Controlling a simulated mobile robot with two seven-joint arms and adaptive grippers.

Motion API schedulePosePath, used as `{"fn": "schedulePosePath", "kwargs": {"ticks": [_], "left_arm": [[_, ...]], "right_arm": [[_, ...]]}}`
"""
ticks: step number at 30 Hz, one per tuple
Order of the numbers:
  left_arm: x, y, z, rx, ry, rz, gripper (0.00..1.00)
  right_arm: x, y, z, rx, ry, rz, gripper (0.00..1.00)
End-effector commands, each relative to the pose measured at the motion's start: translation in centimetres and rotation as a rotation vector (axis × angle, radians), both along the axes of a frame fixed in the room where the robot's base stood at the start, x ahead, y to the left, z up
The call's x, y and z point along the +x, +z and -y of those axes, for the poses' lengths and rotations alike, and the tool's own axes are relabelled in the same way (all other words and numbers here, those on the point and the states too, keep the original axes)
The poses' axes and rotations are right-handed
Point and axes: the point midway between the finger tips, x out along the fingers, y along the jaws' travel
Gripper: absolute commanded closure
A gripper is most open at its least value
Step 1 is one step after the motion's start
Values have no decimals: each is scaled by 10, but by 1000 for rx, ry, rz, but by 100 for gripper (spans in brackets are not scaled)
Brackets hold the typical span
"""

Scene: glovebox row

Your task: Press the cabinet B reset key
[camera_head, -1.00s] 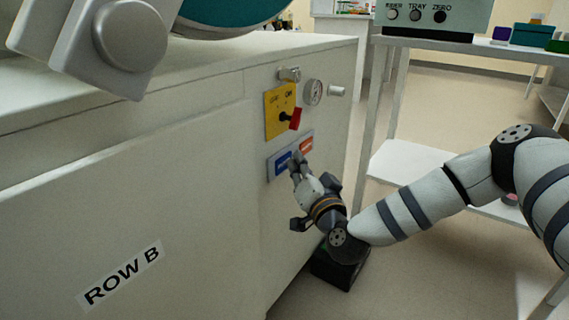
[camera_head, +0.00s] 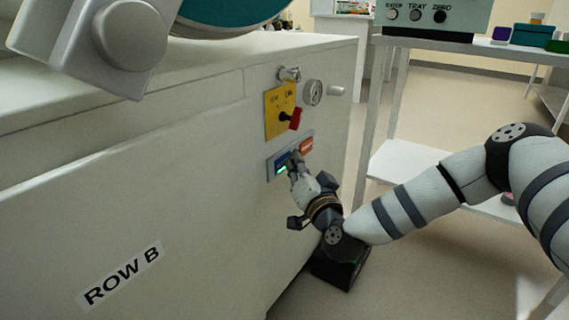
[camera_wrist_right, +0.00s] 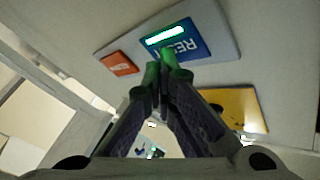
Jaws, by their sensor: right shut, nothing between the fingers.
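The blue reset key (camera_head: 283,163) sits on a grey plate on the side of the cabinet marked ROW B (camera_head: 120,274). In the right wrist view the blue key (camera_wrist_right: 182,43) reads RESET, partly hidden by my fingertips, and a bright green light bar (camera_wrist_right: 165,36) shows on it. An orange key (camera_head: 306,145) is beside it on the same plate. My right gripper (camera_head: 294,162) is shut and empty, its fingertips at the edge of the blue key; they look to be touching it. My left gripper is not in view.
A white shelf table (camera_head: 400,160) with a control box (camera_head: 440,14) stands to the right. Floor between is clear.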

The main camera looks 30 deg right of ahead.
Motion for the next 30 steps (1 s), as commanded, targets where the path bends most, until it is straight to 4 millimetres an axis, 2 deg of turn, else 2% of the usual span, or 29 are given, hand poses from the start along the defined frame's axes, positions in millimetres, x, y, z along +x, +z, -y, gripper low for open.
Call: {"fn": "schedulePosePath", "kwargs": {"ticks": [9, 18, 30], "left_arm": [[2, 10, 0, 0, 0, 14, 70], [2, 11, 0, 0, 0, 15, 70], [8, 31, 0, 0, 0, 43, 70]], "right_arm": [[-14, 2, 5, 0, 1, 1, 100], [-16, 1, 6, 0, 0, 0, 100], [-52, 3, 22, 0, -1, 0, 100]]}}
